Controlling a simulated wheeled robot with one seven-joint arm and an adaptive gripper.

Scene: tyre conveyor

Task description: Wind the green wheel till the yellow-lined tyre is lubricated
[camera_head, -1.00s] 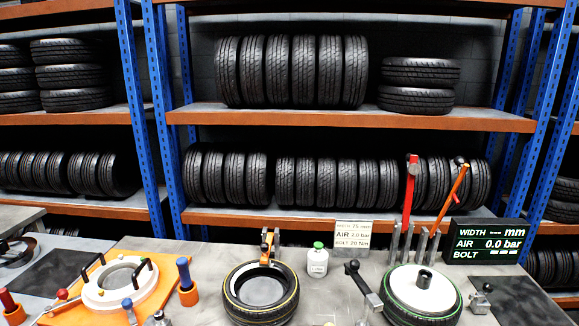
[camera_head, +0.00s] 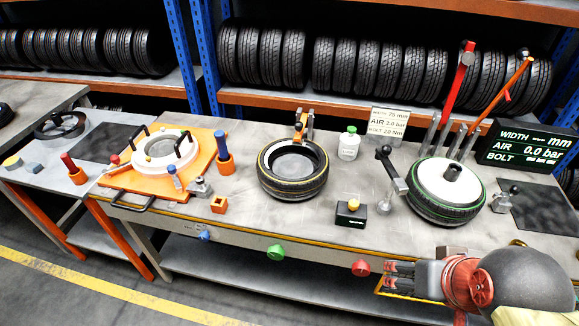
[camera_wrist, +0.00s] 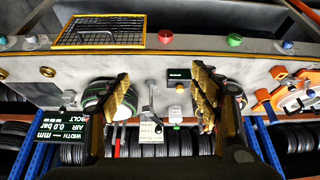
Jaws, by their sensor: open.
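The green wheel (camera_head: 275,252) is a small knob on the bench's front edge, between a blue knob (camera_head: 205,236) and a red knob (camera_head: 361,267). It also shows in the wrist view (camera_wrist: 235,40). My gripper (camera_head: 392,277) is open and empty, in front of the bench to the right of the red knob, apart from the green wheel. Its two fingers (camera_wrist: 165,97) stand wide apart.
A green-lined tyre (camera_head: 446,209) with a white hub sits on the right, near red and orange levers. A white bottle (camera_head: 349,146) and a yellow-button box (camera_head: 351,213) stand between the tyres. An orange fixture (camera_head: 125,180) is on the left. Floor before the bench is clear at left.

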